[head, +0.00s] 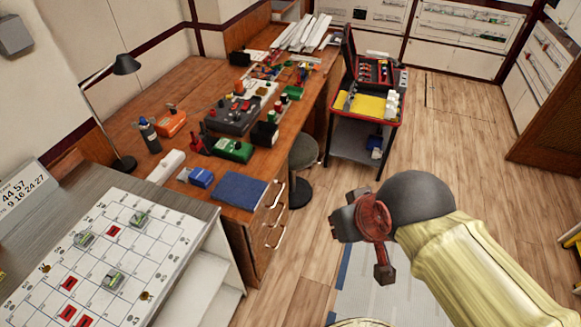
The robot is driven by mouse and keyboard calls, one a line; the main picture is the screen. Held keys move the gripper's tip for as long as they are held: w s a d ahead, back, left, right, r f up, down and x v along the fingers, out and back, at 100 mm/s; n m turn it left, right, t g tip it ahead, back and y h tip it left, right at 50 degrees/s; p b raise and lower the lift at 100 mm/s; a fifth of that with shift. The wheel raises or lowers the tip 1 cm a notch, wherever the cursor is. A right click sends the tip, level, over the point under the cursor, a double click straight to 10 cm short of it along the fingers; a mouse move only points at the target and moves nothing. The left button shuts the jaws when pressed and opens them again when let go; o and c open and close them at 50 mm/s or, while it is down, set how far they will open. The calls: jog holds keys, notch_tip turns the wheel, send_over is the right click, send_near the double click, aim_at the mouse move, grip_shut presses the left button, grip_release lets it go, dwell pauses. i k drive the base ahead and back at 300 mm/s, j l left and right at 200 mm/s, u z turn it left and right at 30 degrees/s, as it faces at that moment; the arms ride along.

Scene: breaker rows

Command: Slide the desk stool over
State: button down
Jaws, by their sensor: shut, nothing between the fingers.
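The desk stool (302,152) has a round dark grey seat. It stands by the right side of the wooden desk (188,78), close to the drawers, and its dark base (299,192) rests on the floor. The desk edge partly hides it. My gripper (338,224) is at the lower right, in front of and to the right of the stool, apart from it. Its fingers point left and are shut with nothing held.
A tool cart (340,153) with a red open case stands just behind and right of the stool. Drawers with handles (274,225) face the floor. A gridded board (98,250) is at lower left.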

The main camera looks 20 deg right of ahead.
aim_at(304, 151)
jog(key=l+u, duration=0.15)
jog(key=u, duration=0.85)
jog(key=l+u, duration=0.3)
jog(key=l, duration=0.3)
jog(key=l+u, duration=0.3)
jog(key=l, duration=0.3)
jog(key=l+u, duration=0.35)
jog(key=l, duration=0.2)
jog(key=k+l+u, duration=0.3)
jog(key=l, duration=0.25)
jog(key=k+l, duration=0.1)
jog(key=l, duration=0.3)
jog(key=k+l, duration=0.1)
jog(key=l, duration=0.3)
jog(key=k+l, duration=0.1)
jog(key=l, duration=0.3)
